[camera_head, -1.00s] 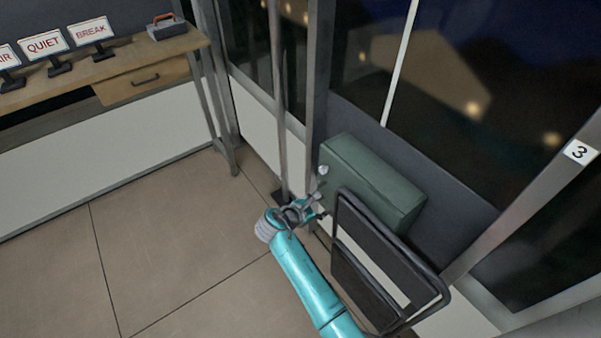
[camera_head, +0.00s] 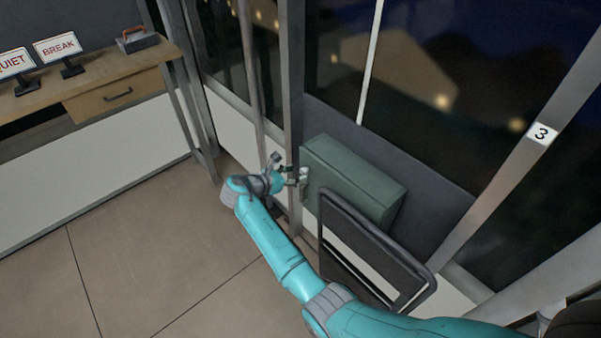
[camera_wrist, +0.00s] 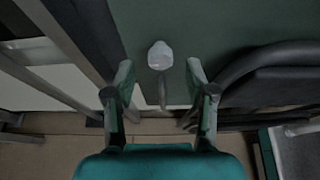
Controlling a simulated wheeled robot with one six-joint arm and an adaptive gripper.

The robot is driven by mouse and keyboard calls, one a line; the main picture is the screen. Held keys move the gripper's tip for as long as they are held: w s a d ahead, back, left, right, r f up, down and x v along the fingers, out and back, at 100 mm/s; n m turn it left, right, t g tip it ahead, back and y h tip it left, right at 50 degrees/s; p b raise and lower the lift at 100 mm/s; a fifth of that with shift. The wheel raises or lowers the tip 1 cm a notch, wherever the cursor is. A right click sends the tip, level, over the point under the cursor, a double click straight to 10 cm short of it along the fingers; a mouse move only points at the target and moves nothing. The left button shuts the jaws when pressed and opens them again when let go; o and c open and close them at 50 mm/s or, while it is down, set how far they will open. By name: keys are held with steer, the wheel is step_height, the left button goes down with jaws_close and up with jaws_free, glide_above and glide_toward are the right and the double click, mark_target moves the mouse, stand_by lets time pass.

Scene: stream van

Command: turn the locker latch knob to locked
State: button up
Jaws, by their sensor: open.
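The locker is a dark green box (camera_head: 355,172) mounted low on the wall beneath the window. Its pale latch knob (camera_wrist: 160,56) shows in the wrist view on the green face, with a grey bar hanging down below it. In the head view the knob (camera_head: 304,173) is a small pale spot at the locker's left end. My gripper (camera_head: 289,173) is open and faces this end, close to the knob. In the wrist view the knob lies between and just beyond the fingertips of my gripper (camera_wrist: 160,75), and nothing is held. I cannot tell whether the fingers touch it.
A vertical pole (camera_head: 252,90) rises just left of my gripper. A wooden desk (camera_head: 100,80) with signs and a toolbox (camera_head: 137,39) is at the back left. The tiled floor (camera_head: 150,260) is clear.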

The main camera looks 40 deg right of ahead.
mark_target(302, 172)
steer(key=shift+x, duration=1.7)
jaws_close()
